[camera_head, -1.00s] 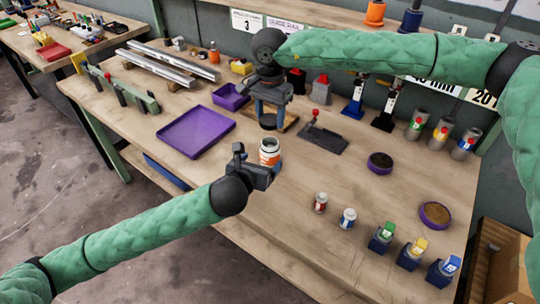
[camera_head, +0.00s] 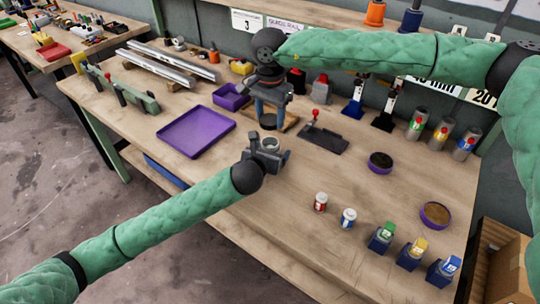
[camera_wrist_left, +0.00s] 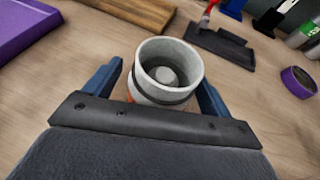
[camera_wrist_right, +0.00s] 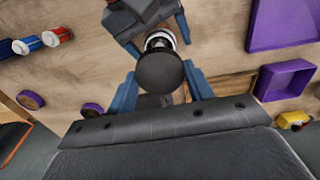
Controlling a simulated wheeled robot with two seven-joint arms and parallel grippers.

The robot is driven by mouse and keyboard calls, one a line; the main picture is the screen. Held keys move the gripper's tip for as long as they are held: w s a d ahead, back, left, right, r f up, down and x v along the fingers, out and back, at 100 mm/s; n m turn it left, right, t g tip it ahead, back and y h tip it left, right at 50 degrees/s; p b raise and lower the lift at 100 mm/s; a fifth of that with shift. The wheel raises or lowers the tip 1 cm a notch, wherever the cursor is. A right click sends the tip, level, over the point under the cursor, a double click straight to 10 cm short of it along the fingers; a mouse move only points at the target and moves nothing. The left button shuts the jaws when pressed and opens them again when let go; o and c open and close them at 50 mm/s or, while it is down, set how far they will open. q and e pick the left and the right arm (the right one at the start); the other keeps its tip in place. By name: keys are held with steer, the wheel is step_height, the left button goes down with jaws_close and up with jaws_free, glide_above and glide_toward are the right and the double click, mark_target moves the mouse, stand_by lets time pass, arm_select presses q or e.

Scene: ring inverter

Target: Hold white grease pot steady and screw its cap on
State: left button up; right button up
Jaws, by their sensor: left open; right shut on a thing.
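The white grease pot (camera_head: 270,144) stands upright and uncapped on the workbench, its open mouth facing up in the left wrist view (camera_wrist_left: 150,50). My left gripper (camera_head: 268,153) is open, with its two blue fingers on either side of the pot; in the left wrist view a gap shows beside the pot. My right gripper (camera_head: 269,108) is shut on the dark round cap (camera_head: 268,122) and holds it behind the pot, apart from it. In the right wrist view the cap (camera_wrist_right: 160,71) sits between the fingers and partly covers the pot.
A purple tray (camera_head: 196,132) and a smaller purple bin (camera_head: 231,97) lie to the left. A dark plate with a red knob (camera_head: 323,138) lies to the right. A wooden board (camera_head: 288,124) is under the right gripper. Small jars (camera_head: 320,202) stand at the front right.

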mark_target(270, 129)
arm_select(q)
steer(key=shift+c, duration=0.2)
steer(key=c, duration=1.4)
arm_select(e)
steer(key=shift+f, duration=2.5)
steer(key=shift+f, duration=0.15)
steer(key=shift+f, duration=0.75)
steer(key=shift+f, duration=0.55)
arm_select(q)
jaws_close()
arm_select(e)
steer(key=m, duration=0.6)
steer(key=shift+m, duration=0.3)
